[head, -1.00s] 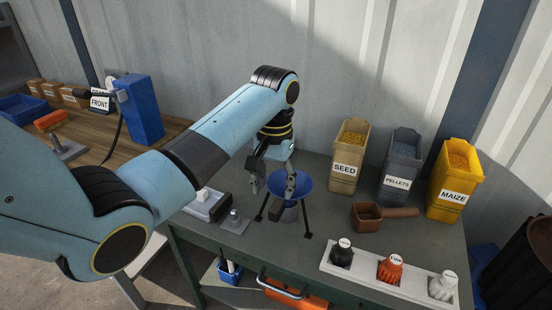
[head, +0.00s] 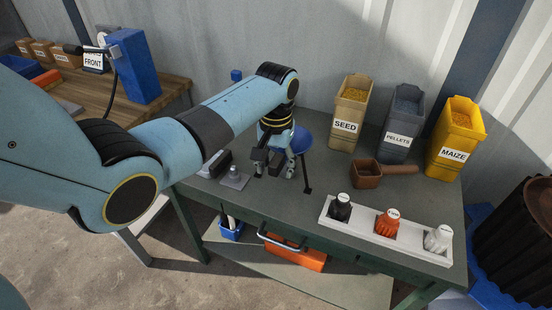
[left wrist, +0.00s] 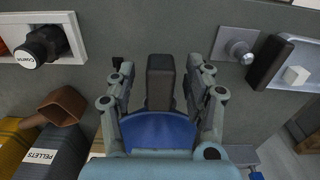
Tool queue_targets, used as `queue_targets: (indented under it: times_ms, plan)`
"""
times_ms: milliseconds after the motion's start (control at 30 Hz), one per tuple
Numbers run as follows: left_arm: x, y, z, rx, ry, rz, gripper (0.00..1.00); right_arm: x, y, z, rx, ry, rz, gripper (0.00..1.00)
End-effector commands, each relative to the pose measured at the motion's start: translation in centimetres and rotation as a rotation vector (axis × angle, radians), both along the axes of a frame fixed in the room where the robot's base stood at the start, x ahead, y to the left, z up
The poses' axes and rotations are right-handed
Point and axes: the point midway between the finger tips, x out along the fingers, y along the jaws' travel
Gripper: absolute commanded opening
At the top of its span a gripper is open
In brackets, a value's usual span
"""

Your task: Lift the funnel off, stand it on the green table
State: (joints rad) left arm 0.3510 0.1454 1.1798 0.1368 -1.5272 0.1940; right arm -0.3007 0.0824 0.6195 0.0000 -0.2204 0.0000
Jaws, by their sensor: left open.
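The blue funnel (head: 303,140) is at the back of the green table (head: 330,225), mostly hidden by my left arm; a dark leg with a foot stands below it. My left gripper (head: 274,172) is low at the funnel's near left side. My right gripper is in neither view.
A metal peg on a plate (head: 235,178) stands left of the gripper. Right of the funnel are a brown scoop (head: 367,174) and the seed bin (head: 349,115). A white rack (head: 372,232) with several bottles lies at the front right. Bare table lies between.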

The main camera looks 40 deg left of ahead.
Motion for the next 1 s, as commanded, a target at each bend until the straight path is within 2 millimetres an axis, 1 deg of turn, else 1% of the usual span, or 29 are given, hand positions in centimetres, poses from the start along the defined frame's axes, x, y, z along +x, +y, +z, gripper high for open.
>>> queue_targets:
  times_ms: [167,500,567,800,1000]
  plan:
    - [0.0,0.0,0.0,0.000,0.000,0.000,0.52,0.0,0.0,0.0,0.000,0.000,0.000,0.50]
    - [0.0,0.0,0.0,0.000,0.001,0.000,0.07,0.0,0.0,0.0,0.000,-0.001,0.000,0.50]
    - [0.0,0.0,0.0,0.000,0.001,0.000,0.00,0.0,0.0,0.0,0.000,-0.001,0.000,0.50]
    - [0.0,0.0,0.2,0.000,0.000,0.000,0.00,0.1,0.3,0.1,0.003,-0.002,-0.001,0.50]
    - [0.0,0.0,1.0,0.000,-0.001,0.000,0.00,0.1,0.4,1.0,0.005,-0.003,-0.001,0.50]
